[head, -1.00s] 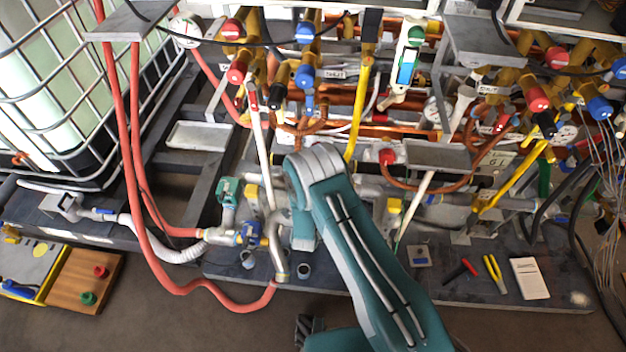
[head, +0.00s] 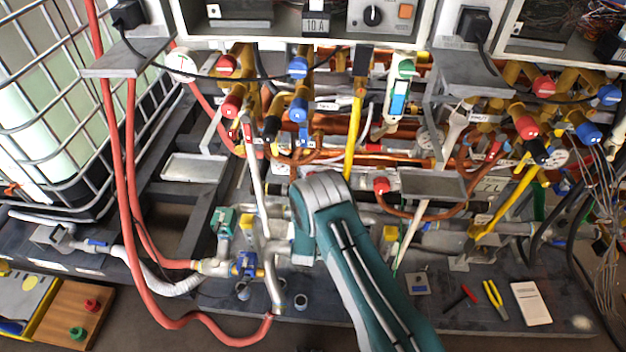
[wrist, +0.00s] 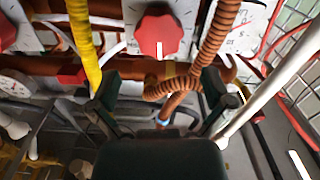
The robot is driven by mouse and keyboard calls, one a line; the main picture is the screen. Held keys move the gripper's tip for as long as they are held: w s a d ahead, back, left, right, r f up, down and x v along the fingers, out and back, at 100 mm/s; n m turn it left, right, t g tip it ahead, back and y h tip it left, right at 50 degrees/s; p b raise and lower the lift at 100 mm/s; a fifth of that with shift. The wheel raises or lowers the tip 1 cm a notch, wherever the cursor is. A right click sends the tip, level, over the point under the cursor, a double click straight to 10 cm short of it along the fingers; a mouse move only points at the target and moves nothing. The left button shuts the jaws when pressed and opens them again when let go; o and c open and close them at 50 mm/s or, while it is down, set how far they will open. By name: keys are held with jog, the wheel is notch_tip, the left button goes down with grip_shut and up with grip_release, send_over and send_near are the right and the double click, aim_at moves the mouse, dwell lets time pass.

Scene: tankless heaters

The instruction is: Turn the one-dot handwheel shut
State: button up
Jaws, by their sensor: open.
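In the wrist view a red lobed handwheel (wrist: 160,34) with a white stripe faces me at the top centre. I see no dot on it clearly enough to count. My gripper (wrist: 160,87) is open and empty, its two dark fingers apart below the handwheel in the picture, not touching it. In the head view several red and blue handles sit on the pipes, including a red one (head: 381,186) just right of my arm; their dot marks are too small to read. My gripper is hidden behind my arm there.
In the wrist view a yellow pipe (wrist: 84,45) stands left of the handwheel and a ribbed copper-coloured hose (wrist: 217,38) right of it. In the head view a grey shelf plate (head: 437,183) and a red hose (head: 127,215) flank the arm. Pliers (head: 495,298) lie on the base.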

jog(key=w, duration=0.7)
jog(key=shift+w+d, duration=0.15)
jog(key=shift+w, duration=0.2)
jog(key=shift+c, duration=0.3)
jog(key=c, duration=0.9)
